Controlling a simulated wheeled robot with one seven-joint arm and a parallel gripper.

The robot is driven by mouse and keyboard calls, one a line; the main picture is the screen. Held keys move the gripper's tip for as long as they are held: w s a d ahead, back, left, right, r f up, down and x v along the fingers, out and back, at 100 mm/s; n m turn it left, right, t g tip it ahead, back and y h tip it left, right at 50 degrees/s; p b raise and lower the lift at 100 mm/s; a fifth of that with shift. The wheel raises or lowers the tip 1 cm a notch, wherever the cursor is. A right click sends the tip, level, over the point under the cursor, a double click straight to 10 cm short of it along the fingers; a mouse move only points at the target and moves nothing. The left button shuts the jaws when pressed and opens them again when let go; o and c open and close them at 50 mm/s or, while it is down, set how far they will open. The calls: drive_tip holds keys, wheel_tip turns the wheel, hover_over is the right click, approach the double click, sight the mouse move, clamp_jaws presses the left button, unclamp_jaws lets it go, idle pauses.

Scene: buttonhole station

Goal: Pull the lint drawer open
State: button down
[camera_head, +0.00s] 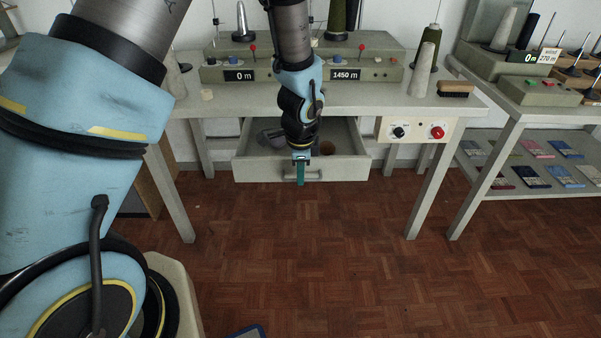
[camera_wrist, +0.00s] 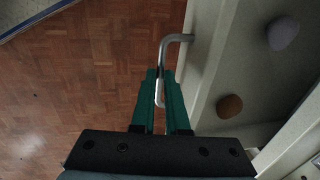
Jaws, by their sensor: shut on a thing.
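The lint drawer (camera_head: 343,170) is a pale grey drawer under the bench, standing open with its inside showing. Its front rim (camera_wrist: 204,70) shows in the wrist view. A metal bar handle (camera_wrist: 170,42) sticks out from the drawer front. My gripper (camera_wrist: 162,84) has green fingers on either side of the handle and is shut on it. In the head view my gripper (camera_head: 300,175) hangs in front of the drawer and hides part of the handle.
A grey lump (camera_wrist: 282,33) and a brown lump (camera_wrist: 230,106) lie in the drawer. The bench (camera_head: 350,98) above carries winding units and cones. A control box (camera_head: 415,131) with a red button hangs at the right. The parquet floor (camera_head: 330,260) in front is clear.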

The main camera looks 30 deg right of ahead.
drive_tip(key=c, duration=0.9)
unclamp_jaws()
drive_tip(key=r, duration=0.3)
drive_tip(key=s+r, duration=0.1)
drive_tip(key=r, duration=0.3)
drive_tip(key=s+a+r, duration=0.1)
drive_tip(key=r, duration=0.2)
drive_tip(key=shift+r, duration=0.3)
drive_tip(key=w+a+r+n+p, duration=0.1)
drive_tip(key=w+a+r+n, duration=0.2)
drive_tip(key=a+n, duration=0.35)
drive_tip(key=w+a+r+n+p, duration=0.1)
drive_tip(key=w+a+r+n, duration=0.2)
drive_tip(key=a, duration=0.6)
drive_tip(key=s+a+r+n, duration=0.1)
drive_tip(key=a+n, duration=0.3)
drive_tip(key=a, duration=0.1)
drive_tip(key=s+a+r+n+p, duration=0.1)
drive_tip(key=a+n, duration=0.3)
drive_tip(key=a, duration=0.2)
drive_tip(key=s+a+r+n+p, duration=0.1)
drive_tip(key=a+r+n, duration=0.1)
drive_tip(key=a+n, duration=0.2)
drive_tip(key=shift+s+a+r+n+y, duration=0.1)
drive_tip(key=shift+s+a+n+y, duration=0.25)
drive_tip(key=shift+a, duration=0.4)
